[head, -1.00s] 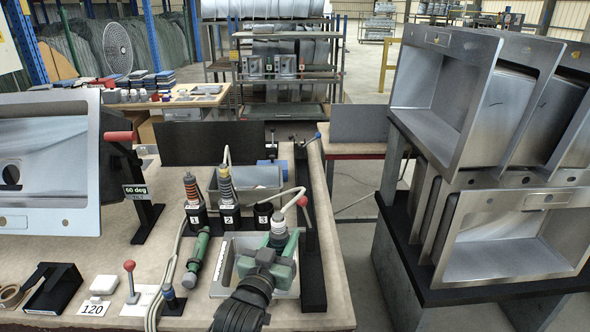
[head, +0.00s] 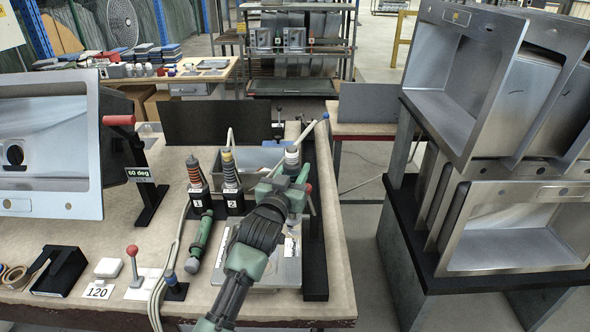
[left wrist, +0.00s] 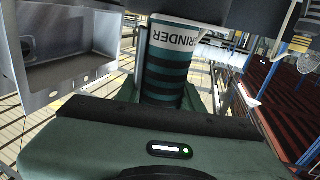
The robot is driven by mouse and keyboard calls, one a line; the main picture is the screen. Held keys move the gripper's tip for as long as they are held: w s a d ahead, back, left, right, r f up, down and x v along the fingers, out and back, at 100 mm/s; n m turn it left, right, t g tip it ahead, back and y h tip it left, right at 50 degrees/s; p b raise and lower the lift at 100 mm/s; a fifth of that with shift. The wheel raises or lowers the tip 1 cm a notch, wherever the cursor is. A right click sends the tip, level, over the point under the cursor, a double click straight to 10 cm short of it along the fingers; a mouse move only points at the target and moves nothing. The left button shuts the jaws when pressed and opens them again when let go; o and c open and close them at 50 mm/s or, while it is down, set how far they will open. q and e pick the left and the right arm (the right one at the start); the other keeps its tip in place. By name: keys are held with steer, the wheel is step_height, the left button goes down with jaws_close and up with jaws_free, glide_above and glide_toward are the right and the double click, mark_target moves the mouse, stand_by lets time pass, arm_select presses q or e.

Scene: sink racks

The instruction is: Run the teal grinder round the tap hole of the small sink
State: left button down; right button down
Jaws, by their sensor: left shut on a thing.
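My left gripper (head: 286,190) is shut on the teal grinder (left wrist: 168,72), whose dark-banded body and white GRINDER label show in the left wrist view. In the head view its pale upper end (head: 292,158) stands up from the jaws, over the right part of the bench; its lower end is hidden. A steel sink (head: 85,206) with round holes along its near rim sits tilted on a black stand at the left, well away from the gripper. I cannot tell whether it is the small sink. My right gripper is out of view.
Holders 1 (head: 199,205) and 2 (head: 233,203) hold upright tools left of my gripper. A green tool (head: 200,243) lies in front of them. A steel tray (head: 285,275) is partly under my arm. Stacked sinks (head: 470,90) stand right. A red-knobbed lever (head: 133,262) stands in front.

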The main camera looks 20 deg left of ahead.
arm_select(q)
steer(key=shift+r+p, duration=0.3)
steer(key=shift+p, duration=0.05)
step_height(320, 180, down, 2)
steer(key=shift+f+b, duration=0.2)
steer(key=shift+b, duration=0.75)
step_height(320, 180, down, 3)
steer(key=shift+f+b, duration=0.15)
steer(key=shift+b, duration=0.85)
steer(key=shift+f, duration=0.15)
steer(key=shift+f+b, duration=0.45)
steer(key=shift+f, duration=0.15)
steer(key=shift+s, duration=0.1)
